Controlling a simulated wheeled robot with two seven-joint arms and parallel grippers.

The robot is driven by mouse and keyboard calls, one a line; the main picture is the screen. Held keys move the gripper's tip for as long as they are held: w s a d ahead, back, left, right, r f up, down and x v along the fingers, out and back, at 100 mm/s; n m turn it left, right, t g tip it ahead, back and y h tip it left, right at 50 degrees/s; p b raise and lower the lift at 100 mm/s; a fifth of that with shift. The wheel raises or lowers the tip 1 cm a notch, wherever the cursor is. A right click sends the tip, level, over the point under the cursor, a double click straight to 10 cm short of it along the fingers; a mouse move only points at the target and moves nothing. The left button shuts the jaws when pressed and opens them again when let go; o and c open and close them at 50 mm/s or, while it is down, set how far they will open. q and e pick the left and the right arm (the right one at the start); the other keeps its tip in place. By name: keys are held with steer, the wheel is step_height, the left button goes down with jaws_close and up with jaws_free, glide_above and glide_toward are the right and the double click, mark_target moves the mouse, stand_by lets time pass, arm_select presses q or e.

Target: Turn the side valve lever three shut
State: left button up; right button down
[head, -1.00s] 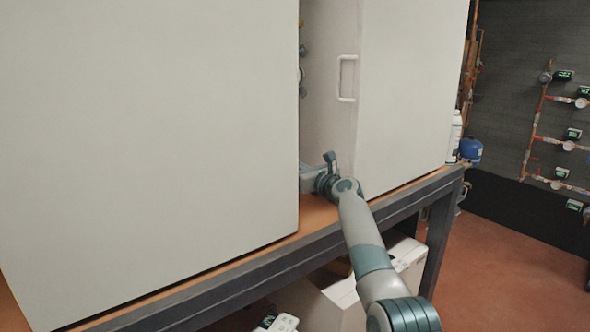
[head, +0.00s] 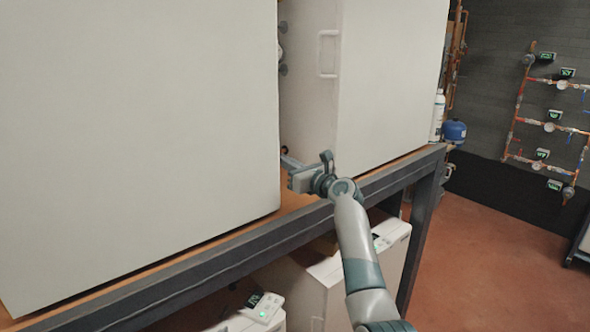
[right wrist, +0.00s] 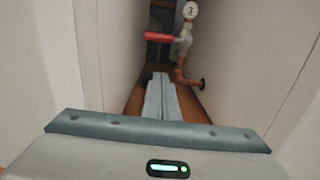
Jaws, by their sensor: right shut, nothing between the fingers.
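In the right wrist view a red valve lever (right wrist: 163,37) sits on a grey valve body with copper pipe (right wrist: 186,75), in the gap between two white cabinets. A round gauge (right wrist: 191,10) marked 3 is above it. The lever lies roughly level, pointing left from the valve. My right gripper (right wrist: 161,76) is shut and empty, its fingers pointing into the gap, short of the lever and apart from it. In the head view my right gripper (head: 288,161) is at the gap's front opening, its fingertips partly hidden. The lever is hidden there. My left gripper is not in view.
A large white cabinet (head: 140,130) stands left of the gap and another (head: 390,80), with a side handle (head: 327,54), stands right. Both rest on a dark-edged bench (head: 240,240). White units (head: 330,280) are below. Wall piping (head: 550,125) is far right.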

steer(key=shift+b+v, duration=0.65)
steer(key=shift+v, duration=1.85)
steer(key=shift+d, duration=0.1)
steer(key=c, duration=2.1)
jaws_free()
steer(key=shift+w, duration=0.1)
steer(key=shift+w+d, duration=0.35)
steer(key=shift+d, duration=0.15)
